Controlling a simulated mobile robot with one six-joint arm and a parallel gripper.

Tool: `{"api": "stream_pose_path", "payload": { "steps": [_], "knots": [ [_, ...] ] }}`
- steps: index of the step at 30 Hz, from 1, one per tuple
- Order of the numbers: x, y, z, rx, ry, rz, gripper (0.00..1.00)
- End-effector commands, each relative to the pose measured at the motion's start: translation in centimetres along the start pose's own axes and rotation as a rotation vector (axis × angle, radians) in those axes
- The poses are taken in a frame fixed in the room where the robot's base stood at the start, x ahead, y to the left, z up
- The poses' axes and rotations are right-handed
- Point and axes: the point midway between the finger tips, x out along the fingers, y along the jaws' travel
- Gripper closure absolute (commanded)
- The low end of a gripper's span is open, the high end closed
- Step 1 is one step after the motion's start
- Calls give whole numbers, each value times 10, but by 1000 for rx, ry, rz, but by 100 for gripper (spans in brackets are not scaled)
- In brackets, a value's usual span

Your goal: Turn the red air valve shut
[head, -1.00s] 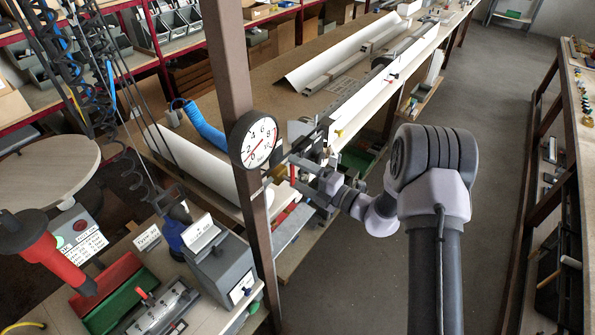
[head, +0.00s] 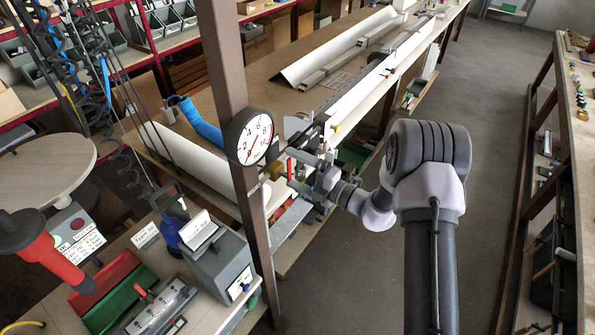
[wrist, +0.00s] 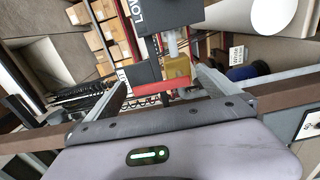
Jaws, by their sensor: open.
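The red air valve handle (wrist: 160,87) shows in the wrist view as a short red bar lying across the gap between my fingers. Its brass body (wrist: 177,67) is just behind it. In the head view the red handle (head: 290,167) stands roughly upright beside the brown post, next to the brass fitting (head: 275,171). My gripper (wrist: 163,80) is open, with one finger on each side of the handle. I cannot tell if either finger touches it. In the head view my gripper (head: 302,172) is at the valve, partly hidden by its own wrist.
The brown post (head: 238,120) carries a round pressure gauge (head: 249,137) just left of the valve. A dark block marked "LOW" (wrist: 150,17) sits close above the handle in the wrist view. A workbench with white profiles (head: 350,48) stands behind; the right-hand aisle floor (head: 490,120) is clear.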

Motion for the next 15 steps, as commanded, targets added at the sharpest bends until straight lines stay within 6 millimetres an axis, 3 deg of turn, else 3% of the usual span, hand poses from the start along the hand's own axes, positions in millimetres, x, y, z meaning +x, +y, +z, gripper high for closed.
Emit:
{"api": "stream_pose_path", "payload": {
  "steps": [5, 15],
  "knots": [
    [-20, -1, 2, 0, -4, -1, 0],
    [-128, -1, 2, 1, -6, 0, 0]
  ]
}}
